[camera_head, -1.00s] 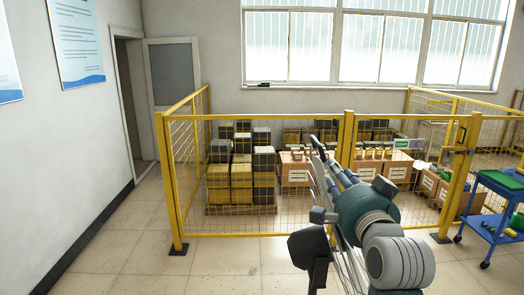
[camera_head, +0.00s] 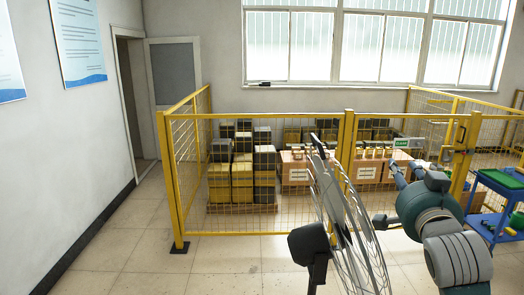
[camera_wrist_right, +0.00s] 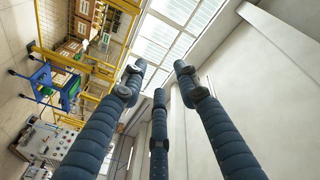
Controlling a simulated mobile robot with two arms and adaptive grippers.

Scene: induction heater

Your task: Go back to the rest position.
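My right gripper (camera_head: 406,168) is at the right of the head view, its blue fingers pointing up and away. In the right wrist view its three fingers (camera_wrist_right: 159,76) are spread apart with nothing between them, so it is open and empty. Its fingertips overlap the yellow fence in the picture; I cannot tell the gap. My left gripper is not in view.
A wire-caged fan (camera_head: 345,215) stands close in front, left of my right arm. A yellow mesh fence (camera_head: 258,236) encloses stacked crates (camera_head: 242,178) and cardboard boxes (camera_head: 295,174). A blue cart (camera_head: 492,224) stands at right. Floor at left is clear.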

